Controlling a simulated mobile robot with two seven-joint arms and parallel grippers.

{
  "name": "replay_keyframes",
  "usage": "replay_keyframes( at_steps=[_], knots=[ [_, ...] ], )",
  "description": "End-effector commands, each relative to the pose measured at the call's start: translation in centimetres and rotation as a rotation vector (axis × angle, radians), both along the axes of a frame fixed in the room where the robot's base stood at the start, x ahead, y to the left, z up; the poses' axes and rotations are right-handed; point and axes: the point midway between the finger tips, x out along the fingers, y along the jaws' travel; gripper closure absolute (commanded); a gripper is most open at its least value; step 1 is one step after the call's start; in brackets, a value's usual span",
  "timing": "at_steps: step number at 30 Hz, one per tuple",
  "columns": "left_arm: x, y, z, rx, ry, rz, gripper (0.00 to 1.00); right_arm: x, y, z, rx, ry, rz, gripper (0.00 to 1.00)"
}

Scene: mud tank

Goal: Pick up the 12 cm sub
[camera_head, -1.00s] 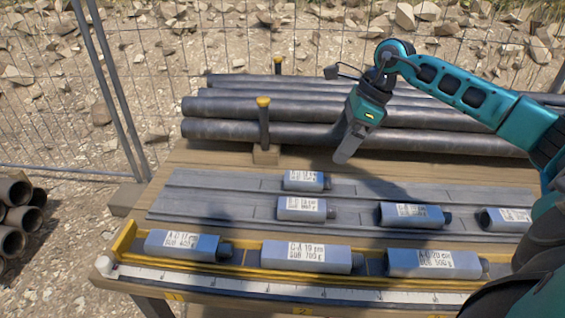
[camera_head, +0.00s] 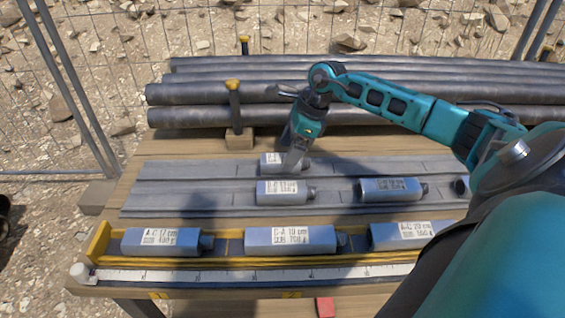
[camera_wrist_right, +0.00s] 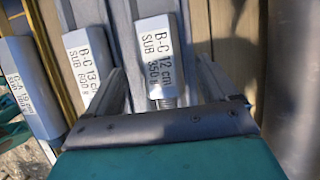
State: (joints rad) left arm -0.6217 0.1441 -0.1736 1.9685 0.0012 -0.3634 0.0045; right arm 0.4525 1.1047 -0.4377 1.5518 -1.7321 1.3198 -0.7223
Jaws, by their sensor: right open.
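The 12 cm sub (camera_head: 271,160) is a grey-blue block with a white label and lies in the rearmost grey rail, partly hidden by my right gripper. In the right wrist view the 12 cm sub (camera_wrist_right: 158,45) reads "B-C 12 cm SUB", its threaded end toward the gripper. My right gripper (camera_head: 294,164) is low over its right end. In the right wrist view the gripper (camera_wrist_right: 164,72) is open, one finger on either side of the sub. I cannot tell whether the fingers touch it. My left gripper is not in view.
Another sub (camera_head: 283,191) lies just in front, with a second one (camera_head: 390,189) to its right. Several larger subs (camera_head: 290,239) lie in the yellow-edged front tray (camera_head: 98,240), behind a white ruler (camera_head: 230,275). Long dark pipes (camera_head: 215,94) and a yellow-capped post (camera_head: 234,105) stand behind.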

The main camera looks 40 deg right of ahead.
Motion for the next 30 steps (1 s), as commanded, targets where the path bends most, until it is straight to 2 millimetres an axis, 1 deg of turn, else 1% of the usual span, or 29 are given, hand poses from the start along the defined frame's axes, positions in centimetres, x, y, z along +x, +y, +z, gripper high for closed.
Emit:
replay_keyframes(
  at_steps=[1,3,6,13,30],
  knots=[
    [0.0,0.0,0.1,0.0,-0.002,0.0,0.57,0.2,0.3,-0.8,0.004,0.001,0.0,0.13],
    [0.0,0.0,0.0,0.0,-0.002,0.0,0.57,0.4,0.5,-1.6,0.002,-0.001,0.0,0.13],
    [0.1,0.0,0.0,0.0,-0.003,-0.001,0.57,0.6,0.7,-2.2,0.001,0.0,0.0,0.13],
    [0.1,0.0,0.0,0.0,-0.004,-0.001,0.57,0.6,0.7,-2.3,-0.001,-0.001,0.0,0.13],
    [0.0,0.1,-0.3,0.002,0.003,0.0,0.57,0.6,0.7,-2.3,0.0,0.0,0.0,0.68]
  ],
)
